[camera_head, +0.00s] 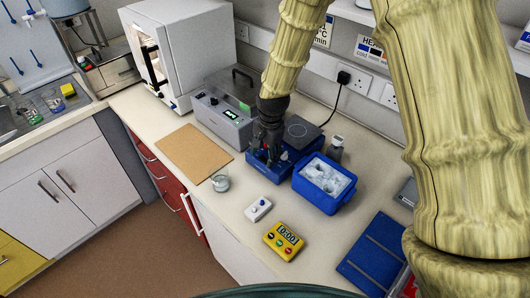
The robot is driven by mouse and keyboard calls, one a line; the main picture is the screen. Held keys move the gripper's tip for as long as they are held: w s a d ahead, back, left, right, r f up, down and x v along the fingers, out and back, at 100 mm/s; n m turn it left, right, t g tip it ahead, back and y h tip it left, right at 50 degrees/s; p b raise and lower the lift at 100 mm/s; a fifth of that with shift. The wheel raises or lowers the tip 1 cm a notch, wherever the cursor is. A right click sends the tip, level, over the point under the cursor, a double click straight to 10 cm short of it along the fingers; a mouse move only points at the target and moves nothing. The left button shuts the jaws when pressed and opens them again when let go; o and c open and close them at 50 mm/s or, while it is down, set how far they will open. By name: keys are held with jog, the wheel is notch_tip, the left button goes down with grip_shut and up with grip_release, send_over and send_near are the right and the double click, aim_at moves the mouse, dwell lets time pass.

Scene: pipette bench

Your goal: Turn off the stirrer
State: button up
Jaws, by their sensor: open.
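The stirrer (300,131) is a blue unit with a dark square top plate, standing near the wall at the middle of the bench. Its blue front (284,167) faces the bench's front edge. My gripper (264,157) is dark and points down at the stirrer's front left part. It is open, and no object shows between its fingers. It hides the left part of the stirrer and any control there. I cannot tell whether the fingers touch the stirrer.
A blue ice box (325,183) stands close on the stirrer's right, with a small bottle (336,147) behind it. A grey instrument (222,112) stands left. A beaker (220,183), white switch box (258,208) and yellow timer (283,241) are in front. A brown board (191,153) lies left.

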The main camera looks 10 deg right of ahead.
jog(key=shift+f, duration=0.6)
jog(key=c, duration=1)
jog(key=shift+w+g+p, duration=0.1)
jog(key=shift+g+p, duration=0.2)
jog(key=shift+p, duration=0.05)
jog(key=shift+w+a+g+h, duration=0.1)
jog(key=shift+a+g+h, duration=0.05)
jog(key=shift+g+h, duration=0.2)
